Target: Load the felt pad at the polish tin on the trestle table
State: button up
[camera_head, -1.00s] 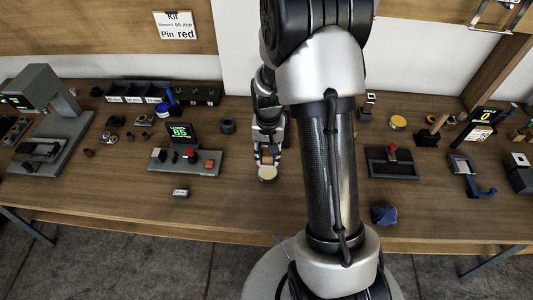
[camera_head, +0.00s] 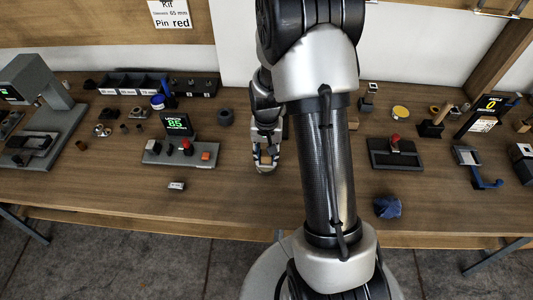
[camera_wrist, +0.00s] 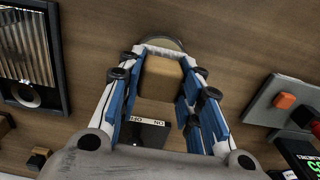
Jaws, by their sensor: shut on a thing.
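My gripper (camera_head: 265,162) is shut on the felt pad, left of my arm's big link in the head view. In the wrist view, the felt pad (camera_wrist: 160,78) shows as a tan block between the blue-lined fingers, with a pale round rim past the fingertips. In the head view only a small pale edge of it shows below the fingertips.
A dark tray with a red knob (camera_head: 395,152) and a crumpled blue cloth (camera_head: 388,207) are right of my arm. Wood near the front edge is mostly clear.

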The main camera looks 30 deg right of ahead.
aim_at(266, 153)
jog(key=shift+f+b, duration=0.4)
jog(key=shift+f, duration=0.2)
dwell(1.5)
jog(key=shift+r+p, duration=2.75)
jog(key=shift+r, duration=0.85)
